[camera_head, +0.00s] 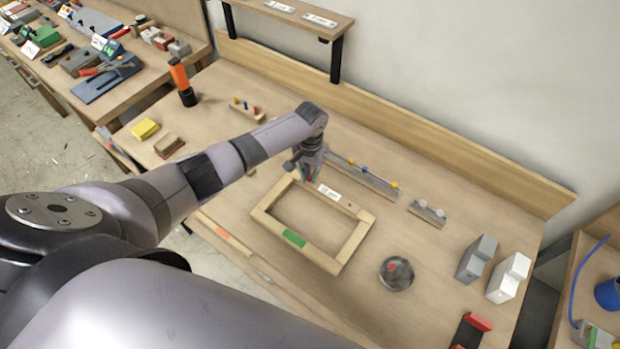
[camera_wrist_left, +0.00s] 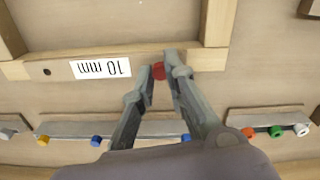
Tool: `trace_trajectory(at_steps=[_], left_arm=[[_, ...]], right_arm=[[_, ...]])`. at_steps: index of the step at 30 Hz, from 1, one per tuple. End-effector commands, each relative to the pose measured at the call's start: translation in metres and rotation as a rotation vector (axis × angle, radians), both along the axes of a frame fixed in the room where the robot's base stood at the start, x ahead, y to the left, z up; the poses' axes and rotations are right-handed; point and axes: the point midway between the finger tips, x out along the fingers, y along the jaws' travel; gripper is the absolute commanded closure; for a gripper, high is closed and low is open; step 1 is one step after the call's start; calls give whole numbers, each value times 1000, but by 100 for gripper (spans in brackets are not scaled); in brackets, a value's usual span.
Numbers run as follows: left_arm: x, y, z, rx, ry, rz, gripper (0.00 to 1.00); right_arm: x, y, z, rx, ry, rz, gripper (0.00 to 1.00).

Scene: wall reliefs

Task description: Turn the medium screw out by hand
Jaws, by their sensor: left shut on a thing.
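A light wooden frame (camera_head: 345,250) lies on the bench, with a green patch on its near side and a white label on its far side. In the left wrist view the frame (camera_wrist_left: 45,70) carries the label "10 mm" (camera_wrist_left: 101,69), upside down, and a dark hole near it. My left gripper (camera_head: 306,176) is over the frame's far side. In the left wrist view its fingertips (camera_wrist_left: 162,70) are closed around a small red screw head (camera_wrist_left: 159,72) at the frame's bar. The screw's shaft is hidden. My right gripper is not in view.
A round grey dish (camera_head: 397,280) holds something red. Behind the frame are a rail with coloured knobs (camera_head: 362,175) and a short rail (camera_head: 427,216). A grey block (camera_head: 477,258) and a white block (camera_head: 508,278) stand right. An orange-handled tool (camera_head: 180,75) stands at back left.

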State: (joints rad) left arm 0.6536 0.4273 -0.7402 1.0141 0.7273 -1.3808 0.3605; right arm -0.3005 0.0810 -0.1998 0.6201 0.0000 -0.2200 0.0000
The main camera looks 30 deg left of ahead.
Motion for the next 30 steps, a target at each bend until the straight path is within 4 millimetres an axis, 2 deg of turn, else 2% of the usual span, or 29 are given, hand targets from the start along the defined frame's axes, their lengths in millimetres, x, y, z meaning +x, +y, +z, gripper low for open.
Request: trace_trajectory(at_steps=[5,12,15,23,24,27,30], left_arm=[[0,-1,0,-2,0,44,100],[0,-1,0,-3,1,358,100],[0,0,1,-2,0,433,100],[1,0,1,-1,-1,449,100],[1,0,1,-1,-1,449,85],[0,0,1,-1,0,448,78],[0,0,1,-1,0,447,77]], right_arm=[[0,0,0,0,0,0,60],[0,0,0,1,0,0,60],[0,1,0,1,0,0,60],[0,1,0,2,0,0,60],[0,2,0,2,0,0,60],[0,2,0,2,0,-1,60],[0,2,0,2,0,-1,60]])
